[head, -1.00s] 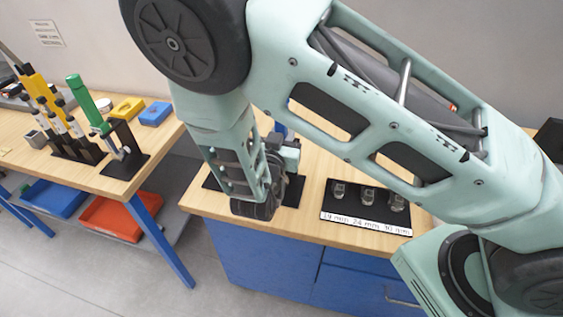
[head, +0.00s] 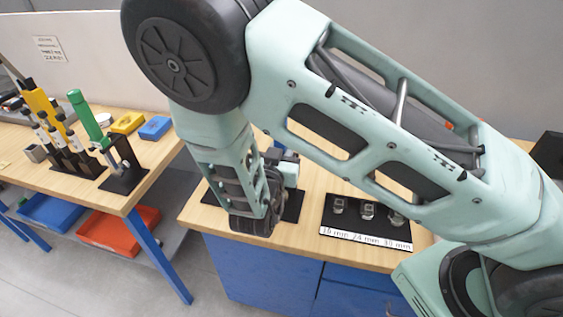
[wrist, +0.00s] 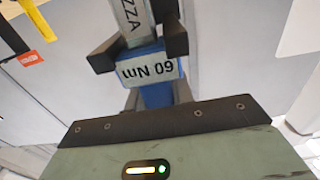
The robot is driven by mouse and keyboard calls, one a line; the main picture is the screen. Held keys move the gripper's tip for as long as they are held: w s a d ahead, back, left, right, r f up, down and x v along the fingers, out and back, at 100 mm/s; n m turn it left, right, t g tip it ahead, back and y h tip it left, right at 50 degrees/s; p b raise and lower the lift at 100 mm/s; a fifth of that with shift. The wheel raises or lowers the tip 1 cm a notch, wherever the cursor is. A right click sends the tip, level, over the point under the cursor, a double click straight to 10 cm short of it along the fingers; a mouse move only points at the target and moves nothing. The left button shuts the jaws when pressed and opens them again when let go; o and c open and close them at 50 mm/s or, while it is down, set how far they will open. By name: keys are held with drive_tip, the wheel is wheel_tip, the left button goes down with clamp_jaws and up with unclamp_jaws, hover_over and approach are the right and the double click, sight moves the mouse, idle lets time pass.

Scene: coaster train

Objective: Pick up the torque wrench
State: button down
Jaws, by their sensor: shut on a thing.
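The torque wrench shows in the wrist view as a blue body (wrist: 157,94) with a white label reading "60 Nm" and a grey lettered shaft running up out of the picture. My gripper (wrist: 140,50) has its two black fingers on either side of it, shut on it. In the head view my gripper (head: 255,215) is over the front left of the near bench, by a black mat. The wrench is mostly hidden behind my arm there.
A black mat (head: 345,220) with three sockets and a size label lies on the near bench (head: 312,250). The left bench holds yellow-and-black tools (head: 62,125), a green-handled tool (head: 86,117) in a black stand, and yellow (head: 127,122) and blue (head: 155,128) blocks. A gap separates the benches.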

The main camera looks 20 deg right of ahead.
sight(278, 143)
drive_tip(key=shift+r, duration=0.25)
drive_tip(key=r, duration=0.1)
drive_tip(key=r+b, duration=0.1)
drive_tip(key=s+a+r+b, duration=0.1)
drive_tip(key=b+v, duration=0.4)
drive_tip(key=v, duration=1.2)
drive_tip(key=shift+s, duration=0.3)
drive_tip(key=shift+a, duration=0.1)
drive_tip(key=c, duration=1.8)
unclamp_jaws()
clamp_jaws()
